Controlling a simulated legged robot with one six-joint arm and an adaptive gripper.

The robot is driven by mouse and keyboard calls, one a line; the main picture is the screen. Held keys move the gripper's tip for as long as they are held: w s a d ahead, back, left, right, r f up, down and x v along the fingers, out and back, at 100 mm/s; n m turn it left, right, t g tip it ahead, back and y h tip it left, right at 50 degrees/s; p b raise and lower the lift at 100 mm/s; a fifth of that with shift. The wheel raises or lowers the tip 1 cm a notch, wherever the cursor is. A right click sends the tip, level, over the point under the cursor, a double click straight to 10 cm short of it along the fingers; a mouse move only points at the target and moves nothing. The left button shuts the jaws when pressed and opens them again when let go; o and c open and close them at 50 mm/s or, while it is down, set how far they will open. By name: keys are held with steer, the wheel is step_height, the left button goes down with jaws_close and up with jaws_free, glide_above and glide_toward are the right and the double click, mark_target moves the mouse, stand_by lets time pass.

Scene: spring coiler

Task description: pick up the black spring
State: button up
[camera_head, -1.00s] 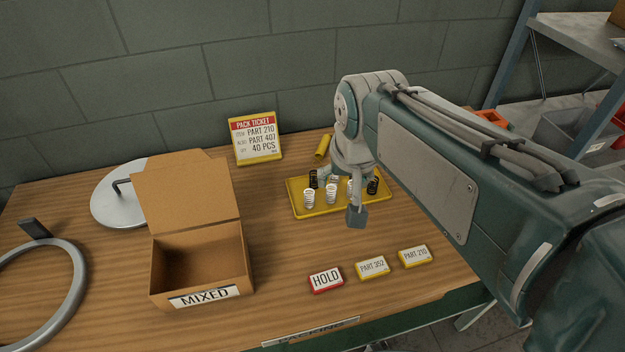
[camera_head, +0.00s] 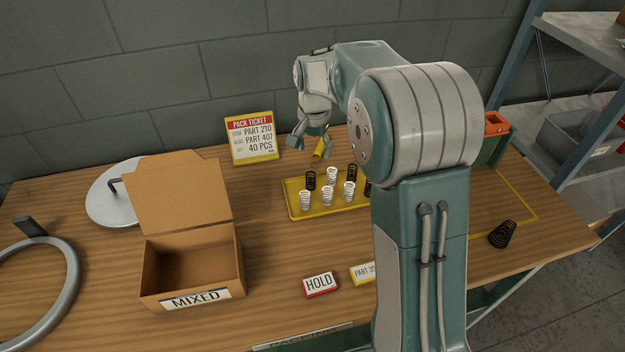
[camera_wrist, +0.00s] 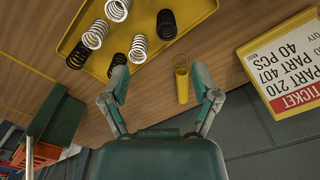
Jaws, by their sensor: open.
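A small black spring (camera_head: 310,180) stands at the back left of the yellow tray (camera_head: 292,205). Another black spring (camera_head: 368,188) on the tray is partly hidden by my arm. A larger tapered black spring (camera_head: 503,233) lies on the table at right. My gripper (camera_head: 309,148) is open and empty, above the back of the table behind the tray. In the wrist view its fingers (camera_wrist: 161,88) are spread, with a yellow cylinder (camera_wrist: 182,84) between them in the picture.
White springs (camera_head: 327,196) stand on the tray. A pack ticket sign (camera_head: 252,138) is at the back. An open cardboard box (camera_head: 190,265) marked MIXED stands left. A HOLD tag (camera_head: 320,284) lies in front. A green and orange bin (camera_head: 495,135) stands far right.

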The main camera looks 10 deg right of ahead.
mark_target(311, 174)
steer(key=f, duration=0.2)
steer(key=a+f, duration=0.1)
steer(key=f, duration=0.1)
steer(key=shift+f, duration=0.4)
steer(key=f, duration=0.5)
steer(key=shift+w+d, duration=0.2)
steer(key=shift+w, duration=0.1)
steer(key=shift+a+f, duration=0.15)
steer(key=shift+f, duration=0.45)
jaws_close()
